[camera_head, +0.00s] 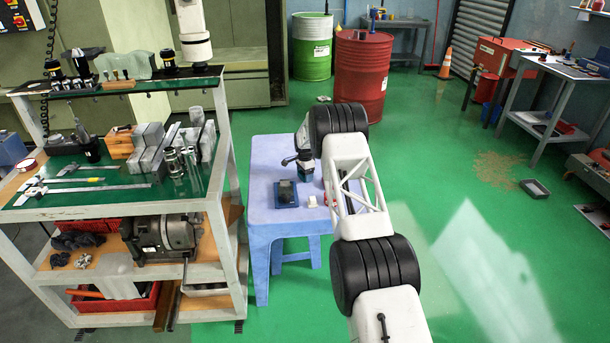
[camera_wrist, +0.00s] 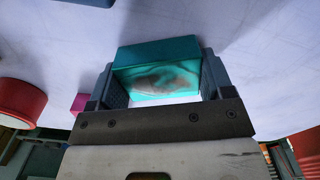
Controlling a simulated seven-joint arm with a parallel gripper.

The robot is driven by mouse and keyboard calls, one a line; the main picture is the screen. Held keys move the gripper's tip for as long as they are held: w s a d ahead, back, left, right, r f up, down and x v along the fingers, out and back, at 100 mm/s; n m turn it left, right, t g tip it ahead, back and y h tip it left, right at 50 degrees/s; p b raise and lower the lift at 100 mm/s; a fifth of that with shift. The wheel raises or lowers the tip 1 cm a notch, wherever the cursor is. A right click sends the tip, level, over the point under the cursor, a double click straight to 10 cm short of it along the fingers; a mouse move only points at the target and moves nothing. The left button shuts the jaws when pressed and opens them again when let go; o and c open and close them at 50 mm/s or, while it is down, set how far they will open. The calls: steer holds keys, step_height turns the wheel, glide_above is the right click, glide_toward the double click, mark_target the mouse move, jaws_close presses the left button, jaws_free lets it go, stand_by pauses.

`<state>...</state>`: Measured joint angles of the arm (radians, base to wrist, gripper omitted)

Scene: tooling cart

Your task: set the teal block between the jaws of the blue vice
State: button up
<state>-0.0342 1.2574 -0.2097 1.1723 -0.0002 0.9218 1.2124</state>
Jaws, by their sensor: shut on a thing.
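The teal block (camera_wrist: 158,55) is between my gripper's two fingers (camera_wrist: 160,80) in the wrist view, and the fingers are shut on it. In the head view my gripper (camera_head: 298,163) is over the blue table, with a small dark teal patch of the block (camera_head: 304,175) at its tip. The blue vice (camera_head: 286,194) is on the table, to the left of and nearer than my gripper. It has a blue base and dark grey jaws; the gap between them is too small to make out. The block is apart from the vice.
In the wrist view a red round thing (camera_wrist: 20,103) and a magenta block (camera_wrist: 79,102) show at left. A loaded tooling cart (camera_head: 222,195) stands close to the table's left.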

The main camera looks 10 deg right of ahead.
steer(key=o, duration=1.1)
steer(key=shift+f, duration=0.1)
steer(key=shift+r, duration=0.2)
step_height(320, 180, up, 12)
stand_by(0.7)
